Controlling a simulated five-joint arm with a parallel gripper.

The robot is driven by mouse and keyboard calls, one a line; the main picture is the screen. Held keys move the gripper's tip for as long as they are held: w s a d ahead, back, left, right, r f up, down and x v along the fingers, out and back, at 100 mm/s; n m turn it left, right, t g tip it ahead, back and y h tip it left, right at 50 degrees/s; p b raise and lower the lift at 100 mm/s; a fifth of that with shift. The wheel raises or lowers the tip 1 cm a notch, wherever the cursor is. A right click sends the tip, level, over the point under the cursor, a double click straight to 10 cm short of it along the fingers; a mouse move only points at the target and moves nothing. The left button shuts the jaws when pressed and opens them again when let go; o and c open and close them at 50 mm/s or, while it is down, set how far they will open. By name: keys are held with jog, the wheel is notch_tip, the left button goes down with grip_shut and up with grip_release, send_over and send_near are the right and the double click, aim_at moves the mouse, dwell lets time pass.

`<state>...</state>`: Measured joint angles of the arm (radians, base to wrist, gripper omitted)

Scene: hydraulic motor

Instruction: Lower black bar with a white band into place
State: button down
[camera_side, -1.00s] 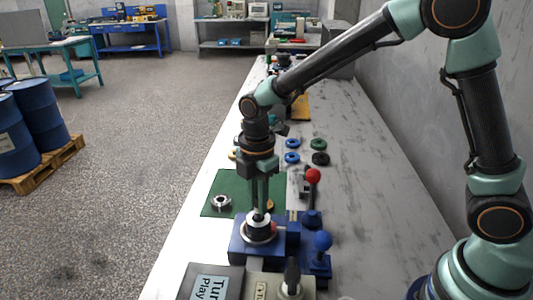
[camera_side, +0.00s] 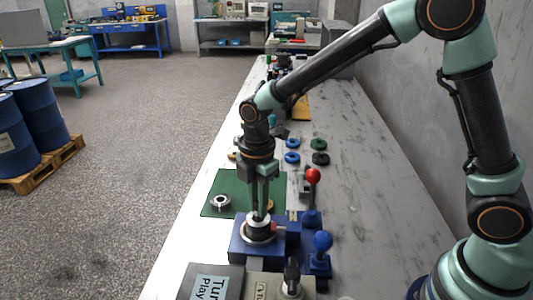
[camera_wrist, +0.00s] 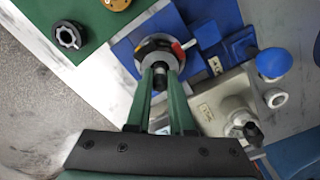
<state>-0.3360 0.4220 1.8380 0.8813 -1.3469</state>
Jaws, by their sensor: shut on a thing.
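My gripper (camera_side: 260,208) points straight down over the blue fixture (camera_side: 243,250). Its green fingers are shut on a small black bar (camera_wrist: 159,79), which sits at the middle of a round silver ring housing (camera_side: 259,229) on the fixture. The housing also shows in the wrist view (camera_wrist: 149,47). Only the dark top of the bar shows between the fingertips. Its white band cannot be made out, and I cannot tell how deep the bar sits.
A red-knobbed lever (camera_side: 313,176) and a blue-knobbed lever (camera_side: 322,241) stand right of the fixture. A green mat (camera_side: 223,182) with a silver toothed ring (camera_side: 220,202) lies behind it. Blue, green and black rings lie farther back. A dark sign (camera_side: 212,284) stands in front.

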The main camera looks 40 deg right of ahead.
jog(key=shift+c, duration=1.6)
grip_release()
jog(key=shift+r, duration=3.15)
jog(key=s+d+r+m+t, duration=0.2)
jog(key=s+d+r+m, duration=0.2)
jog(key=d+m, duration=0.3)
jog(key=s+d+r+m+t, duration=0.3)
jog(key=s+d+m, duration=0.3)
jog(key=m, duration=0.6)
jog(key=shift+s+d+r+t, duration=0.3)
jog(key=shift+s+d+r, duration=0.1)
jog(key=shift+r, duration=0.35)
